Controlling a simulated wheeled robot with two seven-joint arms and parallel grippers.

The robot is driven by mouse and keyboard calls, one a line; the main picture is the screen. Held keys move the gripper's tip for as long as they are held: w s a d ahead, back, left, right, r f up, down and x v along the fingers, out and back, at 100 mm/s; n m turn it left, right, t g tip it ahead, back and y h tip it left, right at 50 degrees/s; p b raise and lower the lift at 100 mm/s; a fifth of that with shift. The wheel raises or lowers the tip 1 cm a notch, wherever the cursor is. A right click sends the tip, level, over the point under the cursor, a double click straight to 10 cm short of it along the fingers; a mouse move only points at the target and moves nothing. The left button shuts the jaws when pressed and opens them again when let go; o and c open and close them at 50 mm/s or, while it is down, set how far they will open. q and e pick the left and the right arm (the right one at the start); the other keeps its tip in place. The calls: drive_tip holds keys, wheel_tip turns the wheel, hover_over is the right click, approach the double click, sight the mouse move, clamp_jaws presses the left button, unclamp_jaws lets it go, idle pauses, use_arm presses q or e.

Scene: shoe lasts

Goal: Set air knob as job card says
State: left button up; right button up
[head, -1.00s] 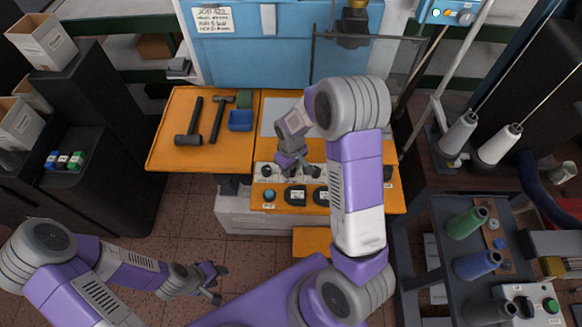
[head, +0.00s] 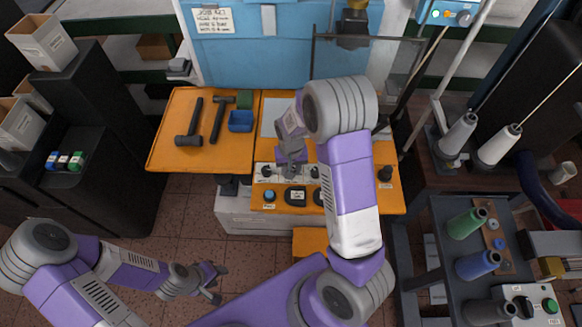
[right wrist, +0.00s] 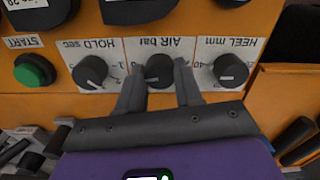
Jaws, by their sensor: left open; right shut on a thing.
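The air knob (right wrist: 158,70) is a round black knob on a white plate marked "AIR bar", upside down in the right wrist view. My right gripper (right wrist: 160,82) has its fingers on both sides of this knob and is shut on it. The fingers hide part of the scale. In the head view my right gripper (head: 291,170) points down at the panel and hides the knob. The job card (head: 213,21) hangs on the blue machine front; its writing is too small to read surely. My left gripper (head: 208,283) is open and empty, low at left, away from the panel.
The hold knob (right wrist: 90,72) and heel knob (right wrist: 230,70) flank the air knob closely. A green start button (right wrist: 33,70) is farther left in the wrist view. Two hammers (head: 217,120) and a blue tray (head: 241,121) lie on the orange bench (head: 170,150).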

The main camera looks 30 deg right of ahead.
drive_tip(key=shift+m, duration=0.9)
drive_tip(key=o, duration=1)
drive_tip(key=shift+o, duration=0.2)
wheel_tip(320, 180, up, 8)
drive_tip(key=shift+f+p, duration=0.2)
drive_tip(key=shift+p, duration=0.65)
